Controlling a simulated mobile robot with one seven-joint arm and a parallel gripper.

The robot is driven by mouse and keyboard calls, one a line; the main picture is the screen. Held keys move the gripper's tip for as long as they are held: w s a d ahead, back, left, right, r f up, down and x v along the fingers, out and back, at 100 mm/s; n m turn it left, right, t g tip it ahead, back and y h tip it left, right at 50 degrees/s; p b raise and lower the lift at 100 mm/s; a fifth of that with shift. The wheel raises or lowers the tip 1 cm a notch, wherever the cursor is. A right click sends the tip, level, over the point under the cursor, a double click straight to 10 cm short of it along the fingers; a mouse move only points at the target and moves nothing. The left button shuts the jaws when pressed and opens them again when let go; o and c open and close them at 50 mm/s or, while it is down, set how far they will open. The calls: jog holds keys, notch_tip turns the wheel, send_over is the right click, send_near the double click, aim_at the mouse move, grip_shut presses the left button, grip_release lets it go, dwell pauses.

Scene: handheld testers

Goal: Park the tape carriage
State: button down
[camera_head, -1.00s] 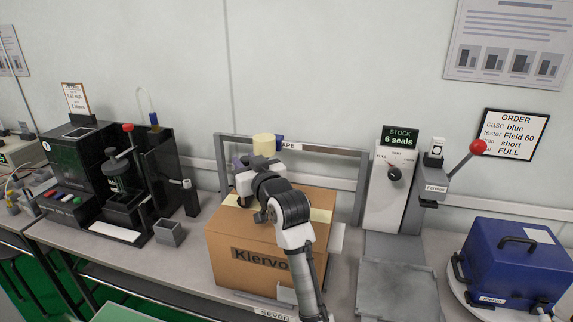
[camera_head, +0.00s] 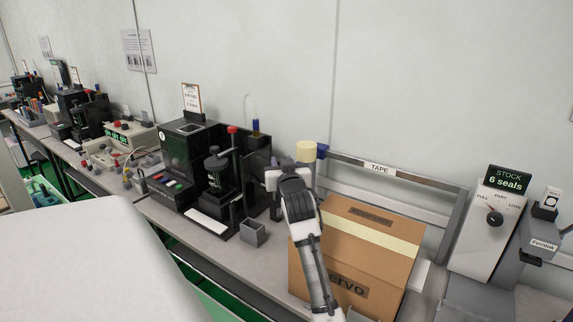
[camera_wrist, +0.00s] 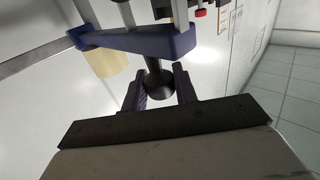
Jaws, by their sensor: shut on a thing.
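The tape carriage is a blue bracket (camera_head: 322,151) with a cream tape roll (camera_head: 306,151), at the left end of the grey rail marked TAPE (camera_head: 400,175). In the wrist view its blue arm (camera_wrist: 140,42) and tape roll (camera_wrist: 103,61) are close in front of my gripper (camera_wrist: 160,82). My gripper is shut on a dark round knob (camera_wrist: 159,84) below the blue arm. In the head view my wrist hides the fingers and knob. A brown carton (camera_head: 370,235) stands under the rail, right of my gripper, with a pale tape strip (camera_head: 375,231) along its top.
A black tester (camera_head: 190,150) and a small grey open box (camera_head: 253,232) stand left of my arm. A seal dispenser (camera_head: 490,225) with a green stock display stands at the right. A pale surface (camera_head: 80,260) fills the lower left.

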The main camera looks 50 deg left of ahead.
jog(key=shift+s+a+r, duration=0.1)
jog(key=shift+s+a, duration=0.05)
jog(key=c, duration=1.4)
grip_release()
jog(key=shift+o, duration=1.3)
jog(key=shift+a, duration=0.25)
jog(key=shift+d, duration=0.1)
jog(key=shift+d, duration=0.15)
jog(key=shift+s+d+f, duration=0.1)
jog(key=shift+d+f, duration=0.1)
jog(key=shift+d, duration=0.05)
jog(key=b+v, duration=0.4)
jog(key=v, duration=0.9)
